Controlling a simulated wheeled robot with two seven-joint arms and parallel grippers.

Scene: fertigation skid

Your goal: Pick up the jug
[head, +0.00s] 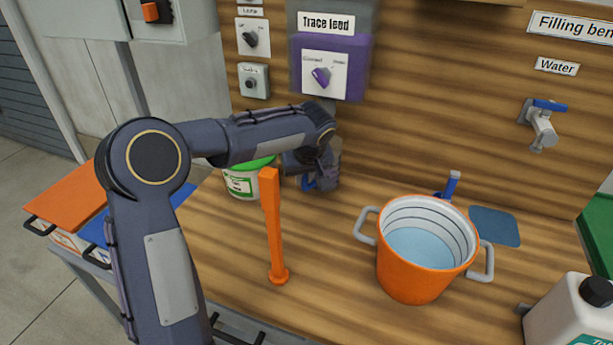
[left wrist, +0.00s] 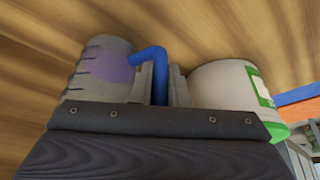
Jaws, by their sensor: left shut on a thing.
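The jug (left wrist: 92,72) is a grey, see-through measuring cup with dark marks, a purple patch of content and a blue handle (left wrist: 152,62). It fills the left of the left wrist view. My left gripper (left wrist: 159,88) is shut with its two fingers on either side of the blue handle. In the head view my left gripper (head: 318,172) is at the back of the bench below the purple tank, and it and my arm hide most of the jug. I cannot tell whether the jug touches the bench. My right gripper is not in view.
A white tub with a green lid (head: 242,180) stands just left of the jug. An orange upright post (head: 273,235) stands in front. An orange bucket (head: 410,275) with pale liquid is to the right, below a water tap (head: 541,128). A white canister (head: 565,318) is at front right.

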